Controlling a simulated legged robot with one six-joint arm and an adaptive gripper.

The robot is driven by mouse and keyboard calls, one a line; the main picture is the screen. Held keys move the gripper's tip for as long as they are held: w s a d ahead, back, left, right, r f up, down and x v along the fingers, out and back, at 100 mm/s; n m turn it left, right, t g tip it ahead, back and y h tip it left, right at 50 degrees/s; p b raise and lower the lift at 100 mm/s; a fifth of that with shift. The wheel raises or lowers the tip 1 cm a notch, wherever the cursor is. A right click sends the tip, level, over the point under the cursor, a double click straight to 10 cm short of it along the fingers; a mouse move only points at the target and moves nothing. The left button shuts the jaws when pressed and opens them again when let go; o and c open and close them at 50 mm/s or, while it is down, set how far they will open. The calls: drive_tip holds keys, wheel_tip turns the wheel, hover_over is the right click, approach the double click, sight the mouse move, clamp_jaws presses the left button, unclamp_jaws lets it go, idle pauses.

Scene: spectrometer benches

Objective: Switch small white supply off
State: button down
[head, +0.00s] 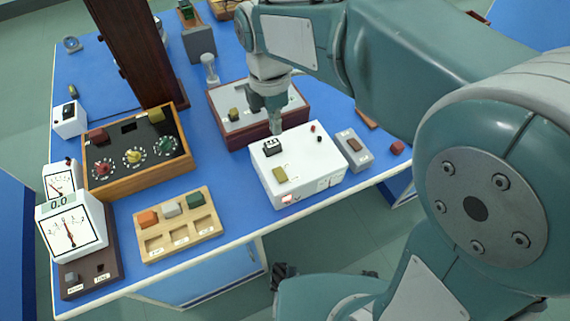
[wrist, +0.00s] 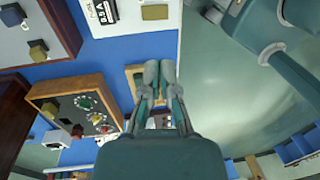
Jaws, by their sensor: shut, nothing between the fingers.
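A white supply box (head: 318,153) stands near the bench's front edge in the head view. Part of the box (wrist: 128,24) shows at the top of the wrist view. My gripper (head: 276,128) is shut and empty, pointing down by the box's back left edge, above the bench; I cannot tell if it touches. In the wrist view my gripper (wrist: 160,70) has its fingertips together, apart from the box in the picture.
A dark red box (head: 232,135) stands behind the white one. A grey box (head: 353,148) is at its right. A wooden dial box (head: 98,185), a wooden block tray (head: 152,246) and meters (head: 70,228) are at left. Blue bench (head: 240,195) shows bare between them.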

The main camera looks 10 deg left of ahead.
approach(283, 176)
drive_tip(key=f, duration=0.5)
drive_tip(key=s+f, duration=0.1)
drive_tip(key=f, duration=0.1)
drive_tip(key=shift+d+f, duration=0.25)
drive_tip(key=shift+f, duration=0.15)
drive_tip(key=shift+s+d+f, duration=0.1)
drive_tip(key=shift+s+f, duration=0.1)
drive_tip(key=shift+f, duration=0.05)
drive_tip(key=shift+w, duration=0.15)
